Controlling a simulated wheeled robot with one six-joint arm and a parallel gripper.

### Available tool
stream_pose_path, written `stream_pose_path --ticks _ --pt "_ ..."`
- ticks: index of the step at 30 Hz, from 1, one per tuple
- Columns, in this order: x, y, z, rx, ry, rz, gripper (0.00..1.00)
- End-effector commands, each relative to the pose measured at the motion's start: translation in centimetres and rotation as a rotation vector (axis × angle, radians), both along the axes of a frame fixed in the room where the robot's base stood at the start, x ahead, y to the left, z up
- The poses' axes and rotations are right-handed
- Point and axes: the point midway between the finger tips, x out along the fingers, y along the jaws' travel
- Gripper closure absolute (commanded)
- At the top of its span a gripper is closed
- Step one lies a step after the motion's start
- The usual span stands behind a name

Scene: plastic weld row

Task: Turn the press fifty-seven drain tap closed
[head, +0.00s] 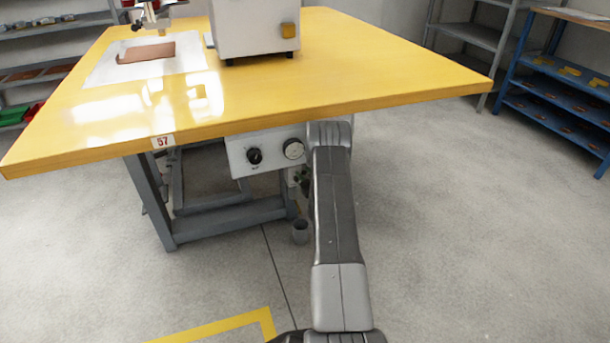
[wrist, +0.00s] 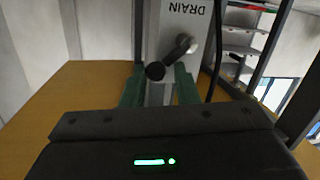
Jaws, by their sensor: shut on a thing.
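The wrist view shows a pale panel (wrist: 170,30) with the word DRAIN upside down on it. The drain tap's metal lever (wrist: 178,50) stands out from this panel and slants down to the left, ending in a dark round knob (wrist: 155,71). My gripper (wrist: 160,82) has its two green fingers on either side of the knob, shut on the tap's lever. In the head view, my arm covers most of the tap area under the table. The number 57 label (head: 163,141) is on the table's front edge.
The yellow table (head: 300,92) overhangs my arm. A grey box with a black knob and a gauge (head: 267,150) hangs beneath it. A small grey cup (head: 300,232) stands on the floor below. Dark cable runs beside the tap in the wrist view. Open floor lies to the right.

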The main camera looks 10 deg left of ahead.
Motion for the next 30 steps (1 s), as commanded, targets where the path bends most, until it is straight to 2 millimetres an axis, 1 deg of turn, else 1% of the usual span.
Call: stream_pose_path --ticks 1,2,3,5,6,17,20,23,26,30 --pt "-0.5 0.0 -1.1 -0.011 0.019 0.002 0.95" --pt "-0.5 0.0 -1.1 -0.010 0.019 0.002 0.95" --pt "-0.5 -0.1 -1.1 -0.010 0.019 0.002 0.69" --pt "-0.5 -0.1 -1.1 -0.010 0.019 0.002 0.57" --pt "-0.4 -0.1 -1.0 -0.010 0.018 0.001 0.49" --pt "-0.2 -0.1 -0.5 -0.004 0.009 0.000 0.49" --pt "-0.4 -0.3 -0.3 -0.003 0.009 -0.001 0.49" --pt "-1.2 -1.2 0.0 -0.004 0.010 -0.001 0.49" --pt "-2.6 -2.5 0.3 -0.004 0.011 -0.001 0.49" --pt "-5.0 -4.9 0.6 -0.004 0.014 -0.003 0.49"
